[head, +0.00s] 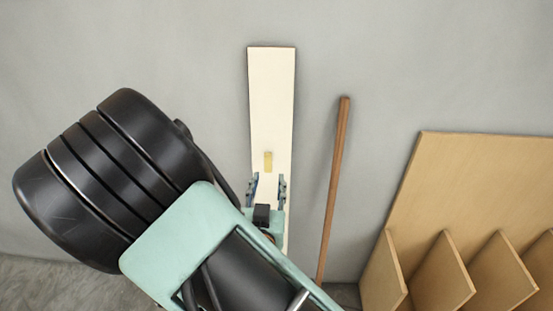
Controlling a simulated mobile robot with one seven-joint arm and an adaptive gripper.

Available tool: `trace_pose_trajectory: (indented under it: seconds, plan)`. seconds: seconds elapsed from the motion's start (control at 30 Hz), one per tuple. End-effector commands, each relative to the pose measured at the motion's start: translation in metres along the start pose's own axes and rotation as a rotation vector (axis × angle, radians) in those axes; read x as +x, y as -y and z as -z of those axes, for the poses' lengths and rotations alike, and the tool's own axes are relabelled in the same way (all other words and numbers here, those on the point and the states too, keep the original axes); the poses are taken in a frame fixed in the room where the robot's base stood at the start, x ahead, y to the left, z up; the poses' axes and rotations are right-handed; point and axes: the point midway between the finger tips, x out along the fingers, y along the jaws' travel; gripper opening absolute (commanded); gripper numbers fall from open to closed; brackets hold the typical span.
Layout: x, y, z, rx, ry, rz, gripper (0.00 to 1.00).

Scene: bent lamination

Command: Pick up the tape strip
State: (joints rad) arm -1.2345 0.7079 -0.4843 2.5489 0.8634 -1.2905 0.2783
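The tape strip (268,161) is a small, short yellow piece on the face of a long cream board (271,100). My gripper (267,182) is in front of the board, just below the strip in the picture. Its two fingers are spread apart, with only bare board showing between them. The strip appears a little beyond the fingertips and not between them. The depth gap between fingertips and board cannot be told. The lower part of the board is hidden behind my gripper and arm.
A thin brown wooden rod (335,180) stands upright to the right, against the grey wall (400,60). A tan wooden rack (480,180) with several dividers stands further right. My arm covers the lower left. The wall above and beside the board is clear.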

Motion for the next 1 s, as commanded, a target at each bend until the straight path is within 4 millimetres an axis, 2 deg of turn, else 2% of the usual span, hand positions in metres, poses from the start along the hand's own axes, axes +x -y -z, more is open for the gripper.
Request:
trace_pose_trajectory:
  seconds: [0.13,0.27,0.57,0.7,0.87,1.0]
  plan:
    - [-0.005,0.009,-0.007,-0.04,-0.026,0.027,0.36]
    - [0.001,0.01,-0.009,-0.038,-0.028,0.028,0.36]
    - [0.023,0.01,-0.009,-0.036,-0.028,0.027,0.36]
    - [0.043,0.01,-0.004,-0.041,-0.027,0.026,0.36]
    - [0.053,0.011,-0.004,-0.041,-0.026,0.026,0.36]
    - [0.07,0.013,-0.005,-0.042,-0.027,0.026,0.36]
